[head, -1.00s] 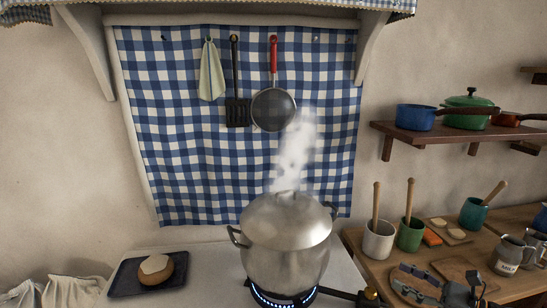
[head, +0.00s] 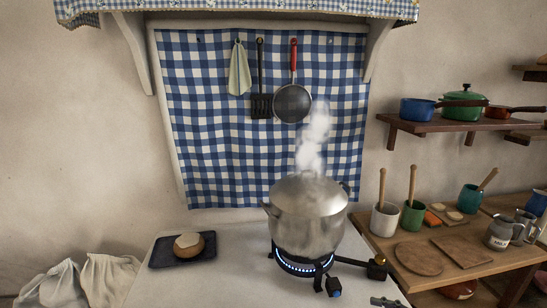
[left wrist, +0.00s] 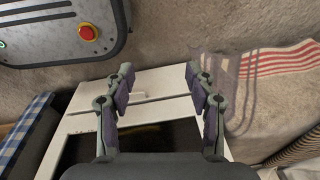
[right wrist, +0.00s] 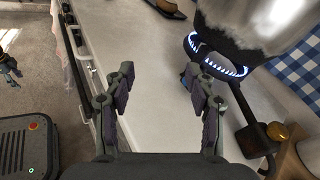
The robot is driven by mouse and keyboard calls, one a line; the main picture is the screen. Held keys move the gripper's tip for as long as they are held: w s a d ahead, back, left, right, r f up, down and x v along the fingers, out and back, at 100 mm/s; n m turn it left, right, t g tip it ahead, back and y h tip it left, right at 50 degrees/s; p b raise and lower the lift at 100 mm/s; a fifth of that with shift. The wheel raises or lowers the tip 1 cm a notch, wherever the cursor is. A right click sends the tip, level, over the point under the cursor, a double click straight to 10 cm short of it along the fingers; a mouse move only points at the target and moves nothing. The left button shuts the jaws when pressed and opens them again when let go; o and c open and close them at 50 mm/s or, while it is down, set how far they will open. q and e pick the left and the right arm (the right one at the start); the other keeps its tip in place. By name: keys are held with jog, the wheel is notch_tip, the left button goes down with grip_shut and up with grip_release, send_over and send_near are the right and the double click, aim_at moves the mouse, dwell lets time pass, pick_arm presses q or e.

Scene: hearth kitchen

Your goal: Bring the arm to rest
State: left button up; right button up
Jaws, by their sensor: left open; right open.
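My left gripper (left wrist: 160,95) is open and empty in the left wrist view, over the edge of a white cabinet front. It is not in the head view. My right gripper (right wrist: 160,95) is open and empty in the right wrist view, above the pale counter, beside the lit burner. In the head view only a small dark piece of an arm shows at the bottom right edge. The steaming steel pot (head: 308,217) stands with its lid on over the blue-flamed burner (head: 302,265).
A dark tray (head: 163,254) with a round bread-like item (head: 189,245) lies left of the pot. Right of it, a wooden side table (head: 440,285) holds cups, boards and jugs. The counter (head: 215,285) in front of the tray is clear. Pale sacks (head: 108,278) stand at left.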

jog(key=s+a+f+n+g+h, duration=0.5)
jog(key=s+a+f+n+h, duration=0.2)
jog(key=s+a+f+n, duration=0.6)
jog(key=s+d+r+n+t+h, duration=0.1)
jog(key=s+d+r+n+h, duration=0.1)
jog(key=d+n+h, duration=0.25)
jog(key=s+d+r+n+h, duration=0.1)
jog(key=s+d+n+h, duration=0.25)
jog(key=d, duration=0.25)
notch_tip(320, 180, down, 27)
jog(key=d+g+b, duration=0.1)
jog(key=d+b, duration=0.2)
jog(key=b, duration=0.1)
pick_arm(q)
notch_tip(320, 180, down, 7)
jog(key=s+b, duration=0.2)
jog(key=b, duration=0.1)
jog(key=shift+a, duration=0.45)
pick_arm(e)
jog(key=s+d+f+g, duration=0.1)
jog(key=s+f, duration=1.8)
jog(key=f, duration=0.3)
jog(key=shift+s+d+f+m, duration=0.15)
jog(key=shift+s+f+m, duration=0.2)
jog(key=shift+m, duration=0.05)
